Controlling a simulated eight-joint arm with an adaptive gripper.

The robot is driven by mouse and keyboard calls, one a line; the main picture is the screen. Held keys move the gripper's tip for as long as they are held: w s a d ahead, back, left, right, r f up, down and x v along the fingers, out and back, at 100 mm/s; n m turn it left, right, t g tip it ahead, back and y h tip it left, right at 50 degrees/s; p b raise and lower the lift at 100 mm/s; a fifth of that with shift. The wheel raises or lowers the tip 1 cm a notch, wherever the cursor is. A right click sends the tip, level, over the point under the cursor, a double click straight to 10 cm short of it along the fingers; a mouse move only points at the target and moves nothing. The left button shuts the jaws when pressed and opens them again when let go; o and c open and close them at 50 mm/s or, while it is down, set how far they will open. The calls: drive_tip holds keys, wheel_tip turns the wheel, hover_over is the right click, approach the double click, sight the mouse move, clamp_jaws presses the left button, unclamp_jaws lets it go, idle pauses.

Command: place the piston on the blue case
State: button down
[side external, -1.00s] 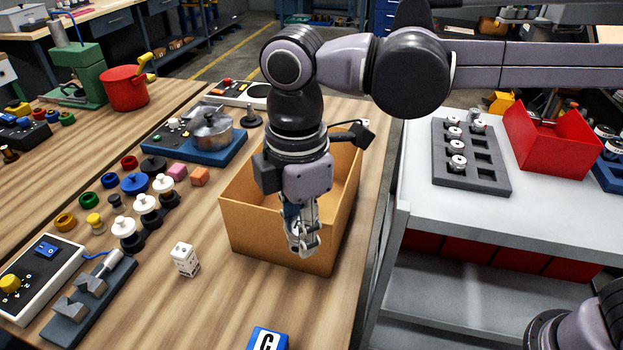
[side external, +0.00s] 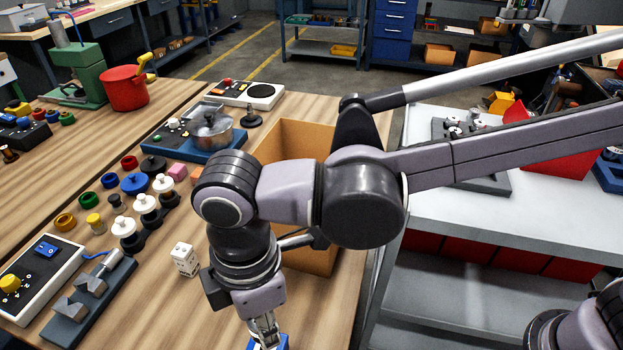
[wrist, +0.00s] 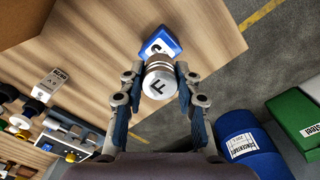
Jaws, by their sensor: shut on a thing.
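The piston (wrist: 159,80) is a metal cylinder with a dark ring and a white face marked F. In the wrist view my gripper (wrist: 156,84) is shut on it, one finger on each side. The blue case (wrist: 162,42) has a white label and lies just beyond the piston, partly covered by it; I cannot tell whether they touch. In the side view my gripper (side external: 264,330) is low over the case (side external: 281,343), of which only a small part shows. The piston cannot be made out in the side view.
A cardboard box (side external: 308,258) stands behind my arm. A small white block (side external: 185,260) and several knobs and rings lie to the left. The table's edge is close to the case. A blue drum (wrist: 248,146) shows beyond the table in the wrist view.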

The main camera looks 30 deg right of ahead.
drive_tip(key=shift+f, duration=2)
drive_tip(key=shift+f, duration=0.15)
drive_tip(key=c, duration=1)
unclamp_jaws()
drive_tip(key=shift+o, duration=0.2)
